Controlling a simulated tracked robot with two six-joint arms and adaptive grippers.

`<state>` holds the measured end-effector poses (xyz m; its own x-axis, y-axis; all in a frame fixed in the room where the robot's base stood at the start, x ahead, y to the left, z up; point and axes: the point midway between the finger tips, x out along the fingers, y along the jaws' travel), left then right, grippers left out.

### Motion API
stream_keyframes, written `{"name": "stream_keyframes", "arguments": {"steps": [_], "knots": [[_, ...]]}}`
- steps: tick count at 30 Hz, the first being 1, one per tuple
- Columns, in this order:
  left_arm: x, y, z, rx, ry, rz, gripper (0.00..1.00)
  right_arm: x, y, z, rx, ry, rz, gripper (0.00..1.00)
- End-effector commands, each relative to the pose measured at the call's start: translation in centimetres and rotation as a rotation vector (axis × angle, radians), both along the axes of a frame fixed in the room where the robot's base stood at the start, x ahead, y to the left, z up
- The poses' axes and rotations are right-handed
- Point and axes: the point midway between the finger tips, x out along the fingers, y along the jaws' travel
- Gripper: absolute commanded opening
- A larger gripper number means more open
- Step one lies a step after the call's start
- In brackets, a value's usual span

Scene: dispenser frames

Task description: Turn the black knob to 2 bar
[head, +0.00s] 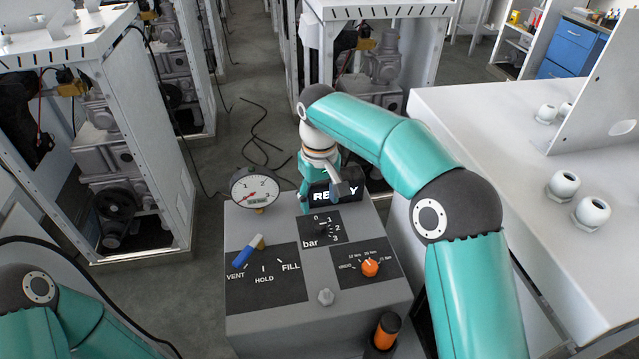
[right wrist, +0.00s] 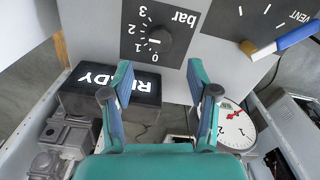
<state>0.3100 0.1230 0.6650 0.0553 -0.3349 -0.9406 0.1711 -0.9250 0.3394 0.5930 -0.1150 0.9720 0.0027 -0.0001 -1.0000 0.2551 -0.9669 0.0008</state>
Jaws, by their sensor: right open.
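The black knob (head: 321,229) sits on a dark panel marked "bar" with a scale from 0 to 3. It also shows in the right wrist view (right wrist: 158,40), beyond the fingertips; its exact setting is too small to read surely. My right gripper (head: 326,190) is open and empty just behind the bar panel, apart from the knob. Its two fingers (right wrist: 160,78) stand spread in the right wrist view. The round gauge (head: 254,189) has a red needle toward the lower left of its dial. My left gripper is out of view; only the left arm shows.
The grey box carries a blue lever (head: 247,251) by VENT, HOLD and FILL, an orange knob (head: 370,267) and a black READY display (right wrist: 108,88) close to the right gripper. A white table (head: 470,130) stands at right. Machine racks stand behind.

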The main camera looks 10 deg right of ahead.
Motion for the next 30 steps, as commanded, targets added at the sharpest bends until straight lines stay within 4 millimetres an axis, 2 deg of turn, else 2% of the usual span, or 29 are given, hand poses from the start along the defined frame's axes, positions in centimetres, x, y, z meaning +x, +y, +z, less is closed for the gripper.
{"name": "stream_keyframes", "arguments": {"steps": [3,9,30], "knots": [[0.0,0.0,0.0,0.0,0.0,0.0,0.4,0.1,0.0,2.2,0.002,-0.004,-0.001,0.59],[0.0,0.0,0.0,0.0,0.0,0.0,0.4,0.0,0.0,4.2,0.001,-0.001,0.0,0.59],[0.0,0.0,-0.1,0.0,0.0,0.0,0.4,0.0,0.0,4.5,0.001,0.0,0.0,0.59]]}}
